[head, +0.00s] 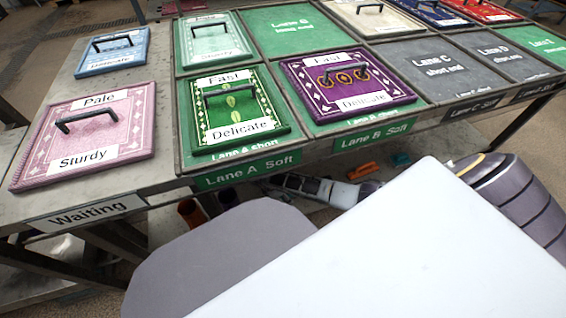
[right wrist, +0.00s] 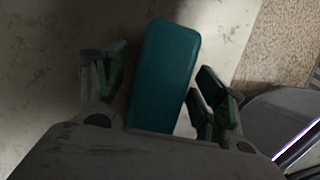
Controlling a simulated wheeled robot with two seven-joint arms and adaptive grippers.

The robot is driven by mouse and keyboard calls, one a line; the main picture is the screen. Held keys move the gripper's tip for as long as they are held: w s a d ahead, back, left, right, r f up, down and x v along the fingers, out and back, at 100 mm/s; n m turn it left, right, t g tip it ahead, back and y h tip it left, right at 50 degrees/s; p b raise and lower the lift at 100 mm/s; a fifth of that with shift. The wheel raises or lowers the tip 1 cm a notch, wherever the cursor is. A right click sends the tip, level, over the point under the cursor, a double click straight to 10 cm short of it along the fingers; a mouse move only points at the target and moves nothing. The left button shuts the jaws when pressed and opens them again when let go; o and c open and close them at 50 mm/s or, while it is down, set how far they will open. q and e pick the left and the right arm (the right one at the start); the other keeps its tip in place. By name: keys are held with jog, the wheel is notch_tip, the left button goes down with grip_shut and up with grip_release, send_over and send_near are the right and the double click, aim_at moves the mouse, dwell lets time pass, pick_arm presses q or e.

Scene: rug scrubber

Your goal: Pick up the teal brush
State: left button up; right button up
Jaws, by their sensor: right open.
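The teal brush (right wrist: 163,75) shows in the right wrist view as a long rounded teal block. It lies between the two spread fingers of my right gripper (right wrist: 155,68), with a visible gap at its left side. The lower right finger comes close to its edge; I cannot tell whether they touch. The brush's near end is hidden behind the gripper body. In the head view my right gripper (head: 283,185) is partly visible low beneath the table's front edge. A small teal item (head: 401,160) shows farther right there; I cannot tell whether it is the same brush. My left gripper is not seen.
The table above holds handled rug panels, among them pink (head: 125,140), green (head: 270,121) and purple (head: 397,88). Its front edge with the Lane A sign (head: 247,169) overhangs the lower area. An orange item (head: 362,171) and a brown cup (head: 191,212) are below.

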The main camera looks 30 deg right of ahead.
jog(key=shift+c, duration=0.2)
jog(key=c, duration=1.1)
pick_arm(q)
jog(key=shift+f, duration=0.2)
pick_arm(e)
jog(key=shift+c, duration=0.2)
jog(key=shift+r+b, duration=0.2)
jog(key=shift+b, duration=0.1)
notch_tip(320, 180, up, 9)
jog(key=p, duration=0.5)
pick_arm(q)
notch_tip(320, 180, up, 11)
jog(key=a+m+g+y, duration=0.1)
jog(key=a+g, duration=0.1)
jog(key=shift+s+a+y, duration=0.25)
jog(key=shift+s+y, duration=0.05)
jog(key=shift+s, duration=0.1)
pick_arm(e)
jog(key=shift+r, duration=0.5)
